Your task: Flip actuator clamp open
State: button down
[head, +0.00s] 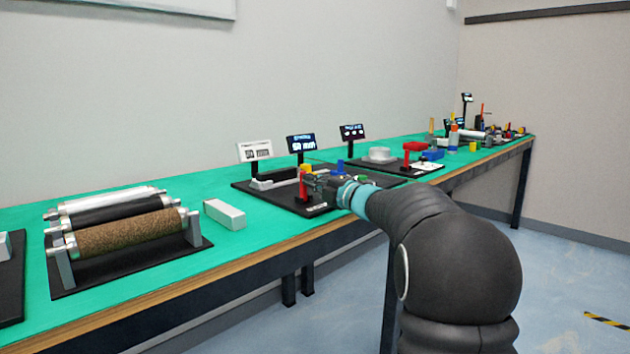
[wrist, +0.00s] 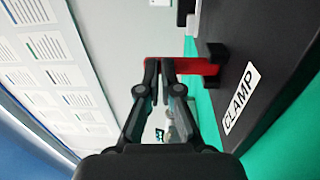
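The actuator clamp's red lever (head: 303,186) stands upright near the front of a black base plate on the bench. In the wrist view the red lever (wrist: 197,66) extends leftward from a black mount (wrist: 215,65) beside a white label reading CLAMP (wrist: 241,98). My gripper (head: 316,181) is at the lever, on its right side in the head view. In the wrist view my gripper (wrist: 160,66) has its fingers close together, with only a narrow gap. The fingertips overlap the lever and hide part of it. I cannot tell whether they touch it.
Small displays (head: 301,144) stand behind the clamp. A roller stand (head: 125,228) and a white block (head: 225,214) are on the left of the green bench. Another station with a red part (head: 413,147) is to the right. The bench's front edge runs below my arm.

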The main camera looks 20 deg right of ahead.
jog(key=shift+w+a+r, duration=0.1)
jog(key=shift+r, duration=0.25)
jog(key=shift+s+f, duration=0.2)
jog(key=shift+s, duration=0.15)
jog(key=b+v, duration=0.1)
jog(key=v, duration=1.2)
jog(key=shift+s+d+r+b, duration=0.15)
jog(key=shift+d+r+b, duration=0.15)
jog(key=shift+d+r, duration=0.1)
